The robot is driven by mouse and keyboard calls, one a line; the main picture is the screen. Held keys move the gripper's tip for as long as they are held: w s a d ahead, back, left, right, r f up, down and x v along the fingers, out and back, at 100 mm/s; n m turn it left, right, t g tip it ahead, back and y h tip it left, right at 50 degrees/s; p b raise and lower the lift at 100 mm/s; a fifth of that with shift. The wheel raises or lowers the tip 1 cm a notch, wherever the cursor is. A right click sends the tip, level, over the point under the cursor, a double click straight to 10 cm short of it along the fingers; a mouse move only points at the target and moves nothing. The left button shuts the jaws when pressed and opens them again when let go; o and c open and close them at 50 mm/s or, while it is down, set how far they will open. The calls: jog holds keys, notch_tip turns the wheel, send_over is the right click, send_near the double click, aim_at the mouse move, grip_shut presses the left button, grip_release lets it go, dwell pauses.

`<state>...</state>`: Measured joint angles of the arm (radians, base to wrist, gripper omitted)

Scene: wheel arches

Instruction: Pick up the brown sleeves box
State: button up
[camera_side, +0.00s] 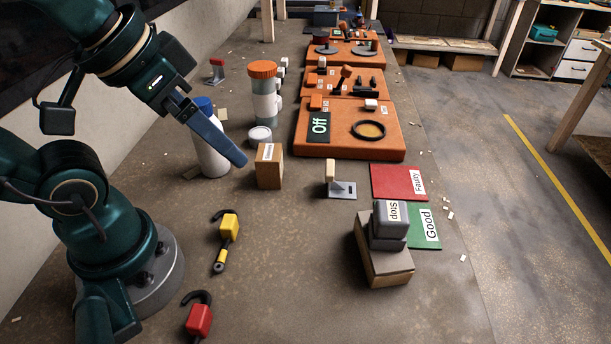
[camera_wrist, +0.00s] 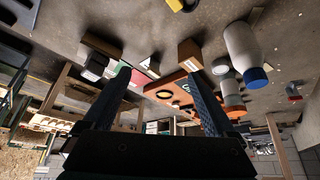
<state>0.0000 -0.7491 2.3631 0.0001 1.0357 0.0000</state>
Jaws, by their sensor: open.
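The brown sleeves box (camera_side: 268,172) stands upright on the table in the side view, with a small white label whose print is too small to read surely. In the wrist view, where the scene appears upside down, the box (camera_wrist: 189,52) is just beyond the tip of the right-hand finger. My gripper (camera_side: 241,161) points down and to the right, its tips left of the box in the side view. In the wrist view my gripper (camera_wrist: 158,74) has its two dark fingers wide apart, with nothing held between them.
An orange board (camera_side: 350,145) lies beyond. A grey box (camera_side: 390,222) sits on a cardboard box (camera_side: 383,262).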

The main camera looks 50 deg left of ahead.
notch_tip(320, 180, up, 2)
jog(key=m+t+y, duration=0.3)
jog(key=m+y, duration=0.7)
jog(key=m, duration=1.6)
send_over(266, 165)
jog(key=f, duration=1.6)
jog(key=shift+w+a, duration=0.15)
jog(key=shift+w, duration=0.05)
jog(key=shift+f, duration=0.65)
jog(key=shift+w+a+f+t, duration=0.1)
jog(key=shift+a+t, duration=0.05)
jog(key=shift+t, duration=0.15)
jog(key=shift+x, duration=2.4)
